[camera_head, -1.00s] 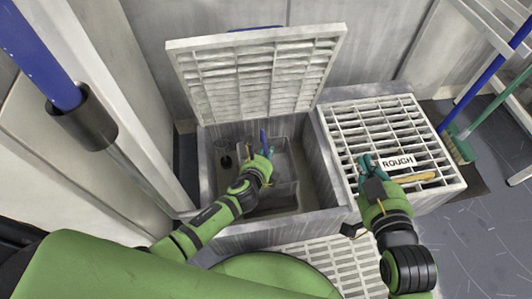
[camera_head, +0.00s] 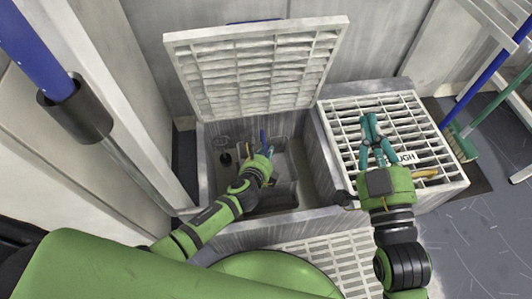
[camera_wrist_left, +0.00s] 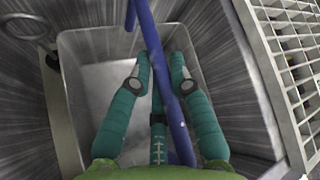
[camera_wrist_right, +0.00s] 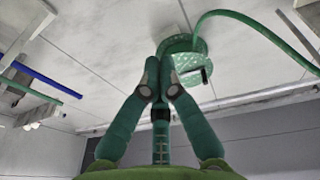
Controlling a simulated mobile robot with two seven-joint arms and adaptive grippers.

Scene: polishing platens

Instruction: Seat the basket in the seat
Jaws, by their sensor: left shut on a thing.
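The basket (camera_head: 286,192) is a grey open-topped box down in the pit under the raised grate lid. Its interior shows in the left wrist view (camera_wrist_left: 100,82), with a blue handle bar (camera_wrist_left: 153,38) crossing above it. My left gripper (camera_head: 264,153) reaches into the pit; its fingers (camera_wrist_left: 158,72) are shut on the blue handle. The basket's underside is hidden, so I cannot tell what it rests on. I cannot make out the seat clearly. My right gripper (camera_head: 371,122) is empty, its fingertips together (camera_wrist_right: 160,62), above the grate marked "ROUGH".
The raised grate lid (camera_head: 250,72) stands behind the pit, whose grey rim (camera_head: 332,190) surrounds the basket. A closed white grate (camera_head: 345,108) adjoins on the right, with a yellow-handled tool (camera_head: 424,174) on it. A green brush (camera_head: 461,146) stands further right.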

